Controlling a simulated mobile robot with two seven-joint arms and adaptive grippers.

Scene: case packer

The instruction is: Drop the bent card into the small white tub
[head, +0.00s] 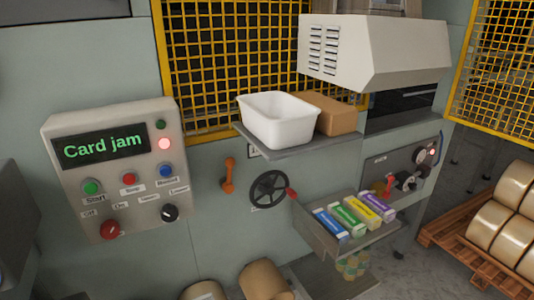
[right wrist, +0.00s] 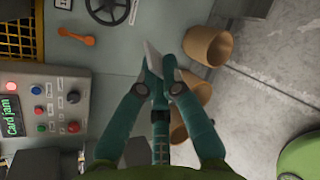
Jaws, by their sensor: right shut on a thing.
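The small white tub (head: 277,126) stands upright on a grey shelf in the head view, and what I see of its inside looks empty. My right gripper (right wrist: 161,82) shows only in the right wrist view, with its fingers closed together on a thin pale grey piece. This looks like the bent card (right wrist: 152,58), its end sticking out past the fingertips; most of it is hidden. The tub is not in the right wrist view, so I cannot tell how far the gripper is from it. My left gripper is in neither view.
A brown box (head: 332,114) sits right beside the tub on the shelf (head: 290,153). Below are a black handwheel (head: 269,189), an orange lever (head: 228,175) and a tray of coloured cartons (head: 318,236). A control panel (head: 115,165) reads "Card jam".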

